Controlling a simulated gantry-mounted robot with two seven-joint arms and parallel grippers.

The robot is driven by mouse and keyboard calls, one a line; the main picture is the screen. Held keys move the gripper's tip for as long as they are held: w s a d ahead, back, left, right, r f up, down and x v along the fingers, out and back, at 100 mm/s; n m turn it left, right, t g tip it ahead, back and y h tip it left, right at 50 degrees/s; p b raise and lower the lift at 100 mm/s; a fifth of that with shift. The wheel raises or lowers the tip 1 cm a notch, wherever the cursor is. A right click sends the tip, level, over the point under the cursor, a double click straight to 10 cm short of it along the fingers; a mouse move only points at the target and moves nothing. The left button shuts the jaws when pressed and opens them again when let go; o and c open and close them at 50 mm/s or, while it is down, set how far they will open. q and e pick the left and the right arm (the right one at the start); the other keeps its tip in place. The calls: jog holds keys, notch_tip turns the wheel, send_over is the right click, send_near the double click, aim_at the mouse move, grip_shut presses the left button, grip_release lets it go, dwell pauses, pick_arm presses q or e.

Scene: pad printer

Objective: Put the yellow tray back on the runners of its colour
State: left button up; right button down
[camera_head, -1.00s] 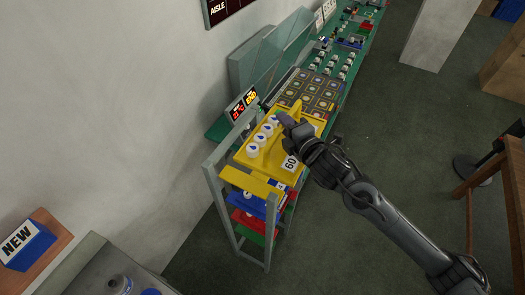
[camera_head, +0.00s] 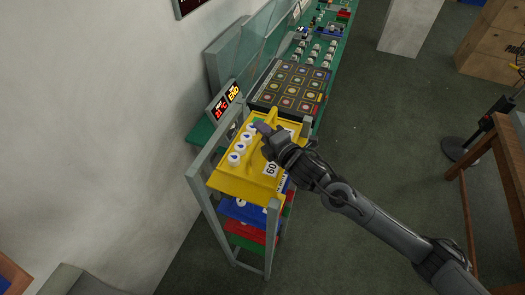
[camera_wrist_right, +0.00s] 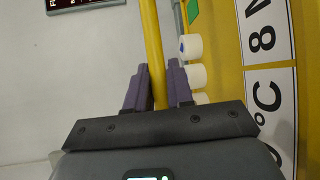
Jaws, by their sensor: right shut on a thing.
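The yellow tray (camera_head: 256,160) is over the top of the grey rack (camera_head: 203,197), with several white round pieces (camera_head: 239,147) and a white label reading "60" on it. My right gripper (camera_head: 264,130) is shut on the tray's yellow bar. In the right wrist view the purple fingers of the gripper (camera_wrist_right: 158,88) stand on both sides of this yellow bar (camera_wrist_right: 152,45); the tray floor (camera_wrist_right: 226,70) shows at right. The yellow runners are hidden under the tray, so I cannot tell whether it touches them. My left gripper is out of view.
Blue (camera_head: 238,209) and red (camera_head: 248,227) levels sit lower in the rack, with green at the bottom. A dark grid panel (camera_head: 291,87) and green bench stand behind. The wall is close at left; open floor (camera_head: 370,130) lies right.

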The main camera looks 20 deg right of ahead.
jog(key=shift+f+p, duration=0.45)
jog(key=shift+f, duration=2.85)
jog(key=c, duration=1)
grip_release()
jog(key=b+v, duration=0.2)
jog(key=v, duration=1)
